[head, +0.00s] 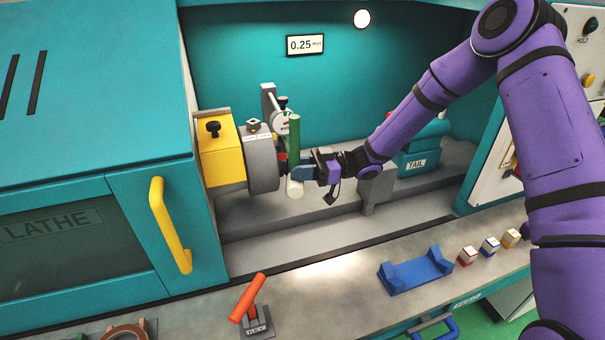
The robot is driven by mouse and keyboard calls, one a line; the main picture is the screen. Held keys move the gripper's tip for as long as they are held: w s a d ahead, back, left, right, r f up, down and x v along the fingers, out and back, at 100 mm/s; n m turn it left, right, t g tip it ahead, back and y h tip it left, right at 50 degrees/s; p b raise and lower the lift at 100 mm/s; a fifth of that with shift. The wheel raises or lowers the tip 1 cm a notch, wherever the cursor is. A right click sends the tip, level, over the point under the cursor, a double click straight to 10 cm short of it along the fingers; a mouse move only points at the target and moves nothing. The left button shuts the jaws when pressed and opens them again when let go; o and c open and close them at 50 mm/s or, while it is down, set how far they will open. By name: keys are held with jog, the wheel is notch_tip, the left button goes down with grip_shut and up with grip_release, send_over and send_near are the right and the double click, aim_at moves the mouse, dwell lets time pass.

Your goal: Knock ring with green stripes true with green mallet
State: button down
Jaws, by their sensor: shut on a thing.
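My gripper (312,170) is in front of the lathe chuck, at the left end of my arm. It is shut on the green mallet (294,138), whose long green part stands upright. A pale cylindrical end (294,188) shows below the jaws. The mallet is close to the right face of the grey chuck (262,165); I cannot tell whether they touch. A small red part shows between chuck and mallet. I cannot make out a ring with green stripes; the mallet and gripper cover part of the chuck face.
A yellow headstock block (220,150) is left of the chuck. A dial gauge (281,124) stands behind the mallet; a display (305,45) reads 0.25. The tailstock (418,160) is behind my arm. In front are an orange-handled stand (247,298), blue cradle (415,271) and small blocks (489,246).

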jog(key=shift+w+a, duration=0.2)
jog(key=shift+w, duration=0.35)
jog(key=shift+w+a, duration=0.15)
jog(key=shift+w, duration=0.4)
jog(key=shift+w+a, duration=0.2)
jog(key=shift+w, duration=0.5)
dwell(0.4)
jog(key=shift+s+d, duration=0.35)
jog(key=shift+s, duration=0.75)
jog(key=shift+s+d, duration=0.3)
jog(key=shift+s, duration=0.85)
jog(key=shift+s+d, duration=0.35)
jog(key=shift+s, duration=0.75)
jog(key=shift+s, duration=0.1)
jog(key=s+d, duration=0.2)
jog(key=s, duration=0.4)
jog(key=shift+s, duration=0.25)
jog(key=shift+w, duration=0.1)
